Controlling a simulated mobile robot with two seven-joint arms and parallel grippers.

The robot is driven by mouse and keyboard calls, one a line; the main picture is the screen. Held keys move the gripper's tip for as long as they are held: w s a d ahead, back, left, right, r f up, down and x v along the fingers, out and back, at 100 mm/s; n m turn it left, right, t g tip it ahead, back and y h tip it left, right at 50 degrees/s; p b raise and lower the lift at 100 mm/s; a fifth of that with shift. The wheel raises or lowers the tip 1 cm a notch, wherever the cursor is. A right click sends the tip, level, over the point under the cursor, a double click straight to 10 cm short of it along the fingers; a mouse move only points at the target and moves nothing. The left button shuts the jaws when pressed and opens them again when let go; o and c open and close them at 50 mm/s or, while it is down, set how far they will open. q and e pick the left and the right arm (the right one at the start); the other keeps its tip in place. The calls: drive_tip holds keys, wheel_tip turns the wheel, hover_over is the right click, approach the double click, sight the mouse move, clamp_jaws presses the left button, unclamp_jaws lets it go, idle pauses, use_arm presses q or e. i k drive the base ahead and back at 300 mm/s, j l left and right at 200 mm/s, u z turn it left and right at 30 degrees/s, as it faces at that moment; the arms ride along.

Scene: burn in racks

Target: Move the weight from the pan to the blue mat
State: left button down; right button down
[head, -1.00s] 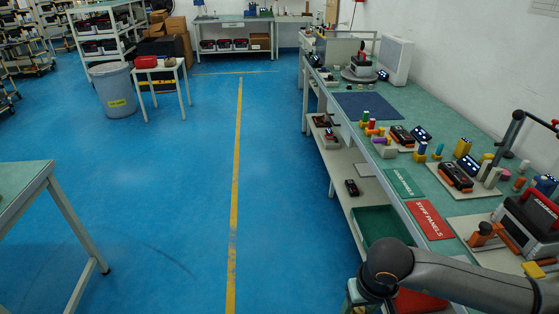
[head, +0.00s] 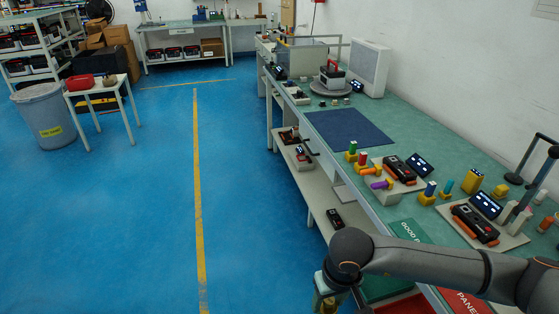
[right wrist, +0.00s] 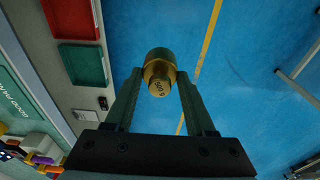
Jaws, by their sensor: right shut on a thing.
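The blue mat (head: 350,130) lies flat and bare on the green bench top in the head view. My right gripper (right wrist: 160,76) is shut on a brass-coloured cylindrical weight (right wrist: 159,62), whose narrower knob carries a marking. The weight hangs over the blue floor beside the bench, well short of the mat. In the head view my right gripper (head: 330,294) is low in the picture, partly hidden under my arm. I cannot clearly make out the pan. My left gripper is out of view.
Battery-like packs, small displays and coloured cylinders crowd the bench right of the mat. A round-based device (head: 333,78) stands beyond it. A green tray (right wrist: 81,65) and a red tray (right wrist: 70,18) sit at a lower level.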

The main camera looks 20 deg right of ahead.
sight(345, 127)
drive_tip(key=i, duration=1.15)
drive_tip(key=i+z, duration=0.2)
drive_tip(key=i, duration=0.3)
drive_tip(key=i+j+z, duration=0.25)
drive_tip(key=i, duration=0.3)
drive_tip(key=i+l+z, duration=0.1)
drive_tip(key=i+z, duration=0.55)
drive_tip(key=i+l+u, duration=0.35)
drive_tip(key=k+j, duration=0.05)
drive_tip(key=k, duration=0.05)
